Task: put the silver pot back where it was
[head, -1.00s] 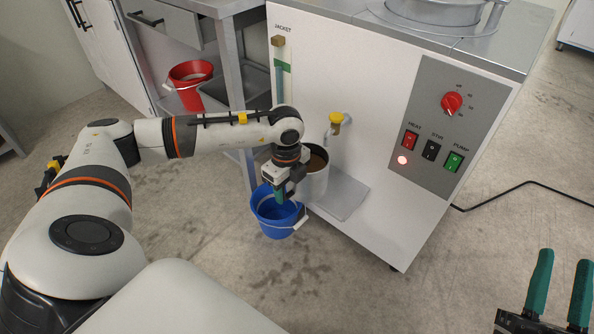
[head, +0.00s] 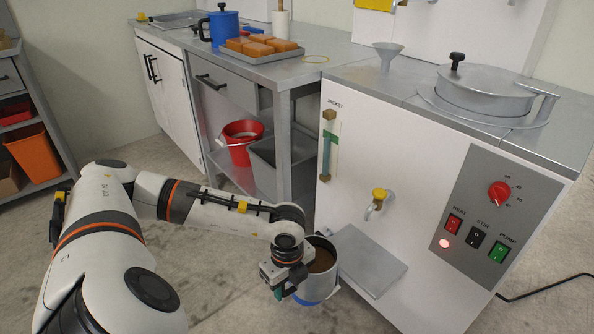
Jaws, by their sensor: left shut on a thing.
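The silver pot (head: 334,277), with brown liquid in it, hangs roughly upright in front of the white machine. My left gripper (head: 289,284) is shut on its left side. The pot is left of the fold-out shelf (head: 372,264) below the tap (head: 377,203). Whether it touches the shelf edge is hard to tell. A blue patch (head: 318,302) shows below the pot, probably the bucket on the floor, mostly hidden. My right gripper is out of view.
The worktop (head: 290,77) holds a tray of orange-brown blocks (head: 247,50), a blue jug (head: 222,28) and a white roll. A funnel (head: 388,53) and a lidded vessel (head: 484,90) top the machine. A red bucket (head: 241,150) and grey bin stand on the lower shelf.

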